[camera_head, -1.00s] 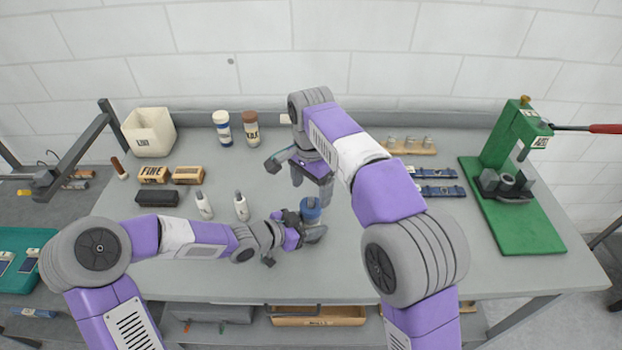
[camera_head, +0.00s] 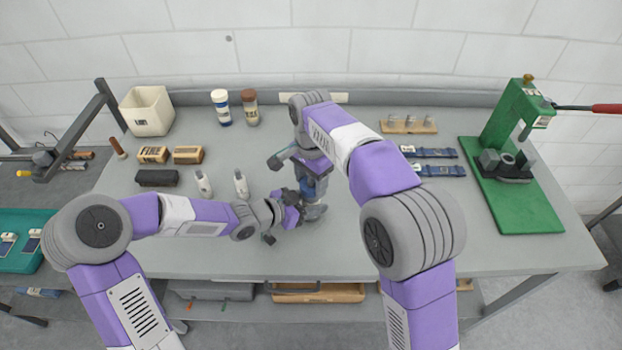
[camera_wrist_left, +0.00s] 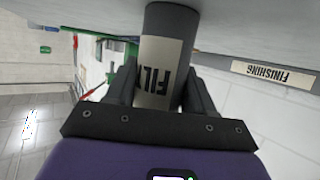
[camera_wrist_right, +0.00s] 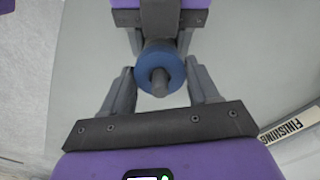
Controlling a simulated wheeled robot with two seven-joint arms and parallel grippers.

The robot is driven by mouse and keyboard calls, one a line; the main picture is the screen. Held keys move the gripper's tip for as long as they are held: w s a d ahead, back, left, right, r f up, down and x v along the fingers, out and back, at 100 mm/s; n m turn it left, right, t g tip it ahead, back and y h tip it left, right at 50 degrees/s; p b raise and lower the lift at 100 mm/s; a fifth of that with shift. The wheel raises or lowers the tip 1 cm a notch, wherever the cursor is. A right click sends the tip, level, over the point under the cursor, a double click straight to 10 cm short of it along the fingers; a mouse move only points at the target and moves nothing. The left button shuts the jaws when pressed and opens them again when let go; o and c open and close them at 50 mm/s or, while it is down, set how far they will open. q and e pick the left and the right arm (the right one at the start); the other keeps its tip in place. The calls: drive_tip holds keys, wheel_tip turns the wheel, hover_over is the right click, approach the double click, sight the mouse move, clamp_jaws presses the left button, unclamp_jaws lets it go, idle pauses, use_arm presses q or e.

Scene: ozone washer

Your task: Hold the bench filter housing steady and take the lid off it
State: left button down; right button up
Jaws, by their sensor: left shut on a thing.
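The filter housing is a dark grey cylinder (camera_wrist_left: 167,22) with a cream label in the left wrist view. My left gripper (camera_head: 310,208) is shut on its side, with one finger on each side of the label. The blue round lid (camera_wrist_right: 160,62) with a grey centre knob (camera_wrist_right: 159,82) sits on top, seen from above in the right wrist view. My right gripper (camera_wrist_right: 161,75) points down over the lid. Its fingers are open on either side of the lid and knob, with gaps visible. In the head view my right arm hides most of the lid.
Two small white bottles (camera_head: 241,184) stand left of the housing. Two taller capped jars (camera_head: 250,107), a cream bin (camera_head: 147,110) and blocks (camera_head: 188,155) are farther back left. A green press (camera_head: 515,130) stands at the right.

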drive_tip(key=c, duration=0.3)
drive_tip(key=n, duration=0.6)
drive_tip(key=shift+n, duration=0.4)
drive_tip(key=o, duration=1.2)
drive_tip(key=shift+c, duration=0.2)
drive_tip(key=shift+r, duration=0.1)
drive_tip(key=shift+r, duration=2.2)
use_arm(q)
drive_tip(key=shift+c, duration=1.6)
unclamp_jaws()
